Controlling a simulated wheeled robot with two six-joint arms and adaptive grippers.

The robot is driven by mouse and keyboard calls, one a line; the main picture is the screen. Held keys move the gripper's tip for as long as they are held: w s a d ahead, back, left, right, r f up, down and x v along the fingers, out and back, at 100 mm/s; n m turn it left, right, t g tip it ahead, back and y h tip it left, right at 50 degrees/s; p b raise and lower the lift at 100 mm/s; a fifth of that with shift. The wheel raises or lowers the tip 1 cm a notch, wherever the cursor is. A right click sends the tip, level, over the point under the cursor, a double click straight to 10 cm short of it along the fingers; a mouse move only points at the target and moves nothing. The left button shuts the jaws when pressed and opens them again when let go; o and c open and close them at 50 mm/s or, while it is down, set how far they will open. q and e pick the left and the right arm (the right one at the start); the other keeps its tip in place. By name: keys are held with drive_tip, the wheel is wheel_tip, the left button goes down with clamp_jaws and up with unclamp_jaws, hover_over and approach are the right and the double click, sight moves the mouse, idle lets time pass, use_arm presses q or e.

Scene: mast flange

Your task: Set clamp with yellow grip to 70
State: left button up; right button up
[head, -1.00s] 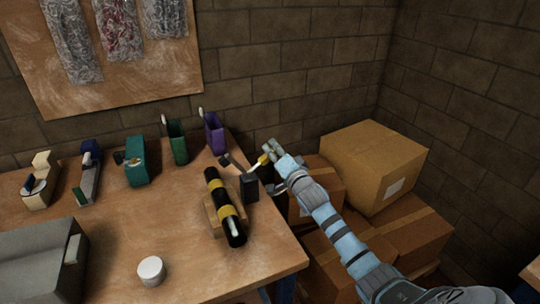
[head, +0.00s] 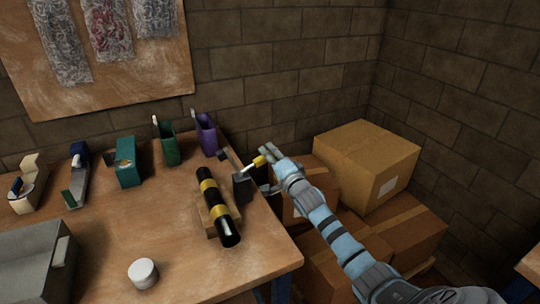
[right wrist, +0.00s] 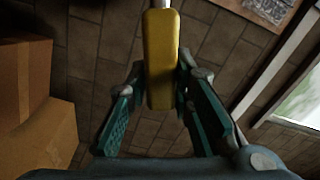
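The clamp (head: 242,187) is a dark block with a dark arm and a metal lever at the right back edge of the bench. The lever ends in a yellow grip (head: 259,161), tilted up to the right. My right gripper (head: 271,153) is at the yellow grip, beyond the bench edge. In the right wrist view the yellow grip (right wrist: 160,60) lies between the two spread fingers, with a visible gap on the left side. Any contact on the right side is unclear. No scale or number on the clamp is readable. My left gripper is not in view.
A black cylinder with yellow bands (head: 218,205) lies on a wooden cradle beside the clamp. Purple (head: 206,134) and green (head: 165,144) holders stand behind. A white round container (head: 143,273) stands in front. Cardboard boxes (head: 367,165) fill the floor right of the bench.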

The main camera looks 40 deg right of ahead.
drive_tip(key=o, duration=0.4)
drive_tip(key=shift+f, duration=0.1)
drive_tip(key=shift+c, duration=0.2)
drive_tip(key=shift+s, duration=0.1)
drive_tip(key=s+a, duration=0.2)
drive_tip(key=s, duration=0.9)
drive_tip(key=shift+s, duration=0.35)
